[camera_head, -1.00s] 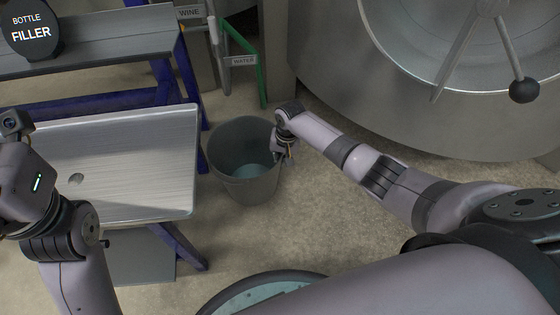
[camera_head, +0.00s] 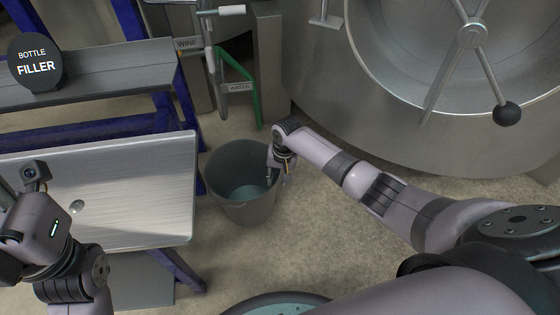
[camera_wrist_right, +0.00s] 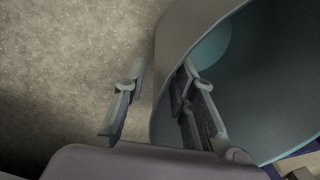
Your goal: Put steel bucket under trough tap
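The steel bucket (camera_head: 243,210) stands upright on the floor right of the steel-topped table; its open top and blue-grey inside show. My right gripper (camera_head: 280,178) is at the bucket's right rim. In the right wrist view, my right gripper (camera_wrist_right: 158,105) is open across the bucket's wall (camera_wrist_right: 168,75): one finger is outside over the floor, the other inside the bucket. A gap shows between the outer finger and the wall. Behind the bucket are pipes with WINE (camera_head: 187,43) and WATER (camera_head: 239,87) labels. I cannot tell which outlet is the trough tap. My left gripper's fingers are out of view.
A steel-topped table (camera_head: 130,190) on blue legs stands close left of the bucket. A BOTTLE FILLER sign (camera_head: 36,63) is above a grey bench. A large round steel vat (camera_head: 400,130) with a spoked handwheel fills the upper right. Clear floor (camera_head: 330,235) lies right of the bucket.

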